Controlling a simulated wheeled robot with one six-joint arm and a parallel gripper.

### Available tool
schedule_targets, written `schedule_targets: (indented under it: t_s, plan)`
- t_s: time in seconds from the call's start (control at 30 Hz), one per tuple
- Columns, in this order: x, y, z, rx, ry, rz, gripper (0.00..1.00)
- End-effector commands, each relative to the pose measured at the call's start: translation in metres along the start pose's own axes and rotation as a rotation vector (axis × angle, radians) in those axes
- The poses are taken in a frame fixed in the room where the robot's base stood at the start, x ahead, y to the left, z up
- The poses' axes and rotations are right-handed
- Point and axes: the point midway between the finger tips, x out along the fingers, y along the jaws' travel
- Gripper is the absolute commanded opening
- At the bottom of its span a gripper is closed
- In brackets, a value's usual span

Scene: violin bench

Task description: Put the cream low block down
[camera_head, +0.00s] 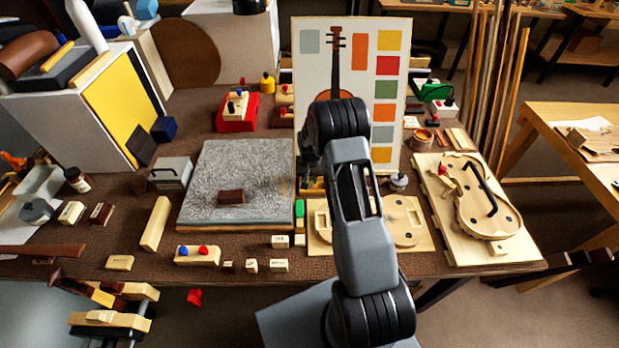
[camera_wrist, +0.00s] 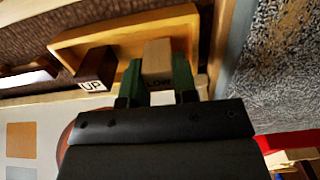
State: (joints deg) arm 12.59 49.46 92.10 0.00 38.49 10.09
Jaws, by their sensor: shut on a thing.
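My gripper (camera_wrist: 157,78) is shut on the cream low block (camera_wrist: 157,58) in the wrist view. A dark brown block (camera_wrist: 96,66) marked UP is to the left of my gripper, apart from the left finger. A shallow wooden tray (camera_wrist: 120,31) lies behind and beneath both blocks. I cannot tell whether the cream block touches it. In the head view my arm hides the held block.
A grey speckled slab (camera_head: 240,165) with a small dark brown block (camera_head: 231,197) lies left of my arm. A colour chart board (camera_head: 312,60) stands behind it. A violin body on a pale board (camera_head: 440,215) lies to the right. Several small blocks line the bench's front.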

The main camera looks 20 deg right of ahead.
Motion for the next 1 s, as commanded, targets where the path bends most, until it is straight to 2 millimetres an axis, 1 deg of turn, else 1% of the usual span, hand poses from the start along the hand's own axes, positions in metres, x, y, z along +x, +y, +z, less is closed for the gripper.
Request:
schedule_targets:
  t_s: [0.27, 0.43, 0.47, 0.57, 0.83, 0.93, 1.0]
  plan:
    - [0.002, 0.000, 0.000, 0.000, 0.001, 0.000, 0.07]
    - [0.007, 0.000, 0.000, 0.001, 0.001, 0.000, 0.07]
    - [0.006, 0.000, 0.000, 0.001, 0.001, 0.000, 0.28]
    - [0.005, 0.000, 0.000, 0.001, 0.001, 0.000, 0.37]
    - [0.002, 0.000, 0.000, 0.001, 0.001, 0.000, 0.37]
    - [-0.005, 0.000, -0.001, 0.001, 0.003, -0.001, 0.37]
    - [-0.015, 0.000, -0.001, 0.001, 0.005, -0.001, 0.37]
